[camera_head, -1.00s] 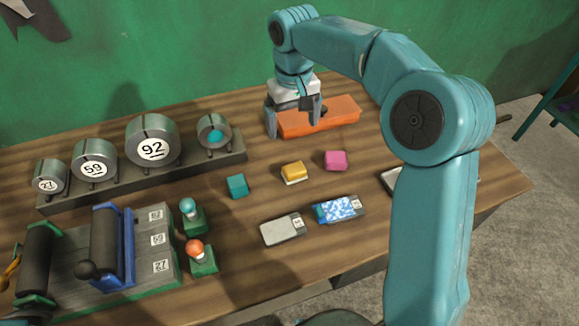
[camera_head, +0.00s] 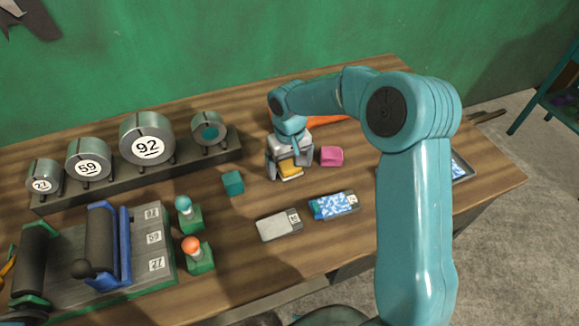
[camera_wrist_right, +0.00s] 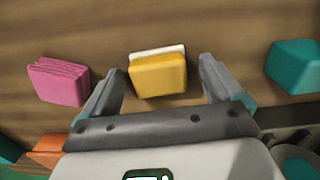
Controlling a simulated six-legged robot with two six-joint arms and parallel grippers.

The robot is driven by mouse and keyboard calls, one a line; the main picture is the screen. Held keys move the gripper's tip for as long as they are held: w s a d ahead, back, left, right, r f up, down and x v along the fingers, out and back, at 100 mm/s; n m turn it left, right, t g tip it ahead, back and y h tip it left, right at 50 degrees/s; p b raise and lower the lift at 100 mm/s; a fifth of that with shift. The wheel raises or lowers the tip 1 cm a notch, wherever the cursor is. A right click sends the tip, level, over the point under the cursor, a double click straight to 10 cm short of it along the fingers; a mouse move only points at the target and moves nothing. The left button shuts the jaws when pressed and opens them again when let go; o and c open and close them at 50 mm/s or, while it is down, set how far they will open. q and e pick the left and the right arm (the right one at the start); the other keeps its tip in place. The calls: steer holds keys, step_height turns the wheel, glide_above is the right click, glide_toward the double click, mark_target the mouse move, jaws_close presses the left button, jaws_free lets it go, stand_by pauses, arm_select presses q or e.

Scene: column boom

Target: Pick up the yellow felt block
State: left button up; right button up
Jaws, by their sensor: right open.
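The yellow felt block (camera_head: 290,170) sits on the wooden table with a white layer along one side. It also shows in the right wrist view (camera_wrist_right: 158,76), between the two fingers and a little ahead of them. My right gripper (camera_head: 289,172) is open, with its fingers on either side of the block in the head view. In the right wrist view the right gripper (camera_wrist_right: 160,85) shows gaps between both fingers and the block. My left gripper is not in view.
A pink block (camera_head: 332,156) and a teal block (camera_head: 233,183) stand close on either side. An orange object (camera_head: 328,114) lies behind. A grey pad (camera_head: 279,225) and a blue-white pad (camera_head: 334,205) lie in front. A rack of numbered cylinders (camera_head: 147,138) stands at the left.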

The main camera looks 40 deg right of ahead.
mark_target(290, 164)
steer(key=shift+s, duration=0.15)
steer(key=c, duration=1.1)
step_height(290, 164, up, 20)
steer(key=shift+p, duration=0.6)
steer(key=o, duration=0.4)
steer(key=shift+c, duration=1.2)
steer(key=shift+f, duration=0.1)
